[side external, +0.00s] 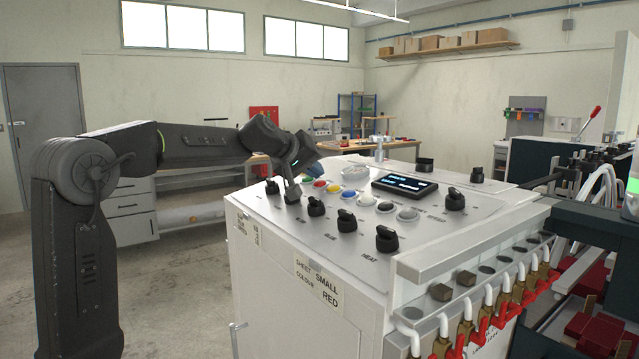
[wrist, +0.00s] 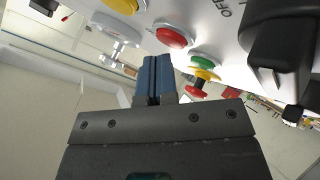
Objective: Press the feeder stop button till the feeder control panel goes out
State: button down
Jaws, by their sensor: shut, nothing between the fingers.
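The sloped white control panel (side external: 330,232) carries a row of coloured buttons. A red button (side external: 319,184), perhaps the feeder stop button, also shows in the wrist view (wrist: 172,37) near my fingertips. Its label cannot be read. A yellow button (side external: 333,188) is beside it, also at the top of the wrist view (wrist: 122,5). A dark display (side external: 404,187) is lit with pale text; I cannot tell whether this is the feeder control panel. My gripper (wrist: 153,62) has its blue fingers together and empty, apparently short of the red button; contact cannot be judged.
A green button (wrist: 204,62) sits right of my fingers in the wrist view. Black knobs (side external: 316,206) line the panel's near side; a large one (wrist: 275,45) stands close at right in the wrist view. Pipes with red-handled valves (side external: 487,325) line the machine's right.

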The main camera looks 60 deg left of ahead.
aim_at(310, 189)
jog(key=shift+w+f, duration=0.1)
jog(key=shift+f, duration=0.4)
dwell(0.5)
jog(key=shift+r, duration=0.1)
jog(key=shift+s+r, duration=0.2)
jog(key=shift+r, duration=0.55)
jog(key=shift+r, duration=0.1)
jog(key=r, duration=0.2)
jog(key=s+r, duration=0.1)
jog(key=r, duration=0.1)
jog(key=shift+r, duration=0.4)
dwell(0.6)
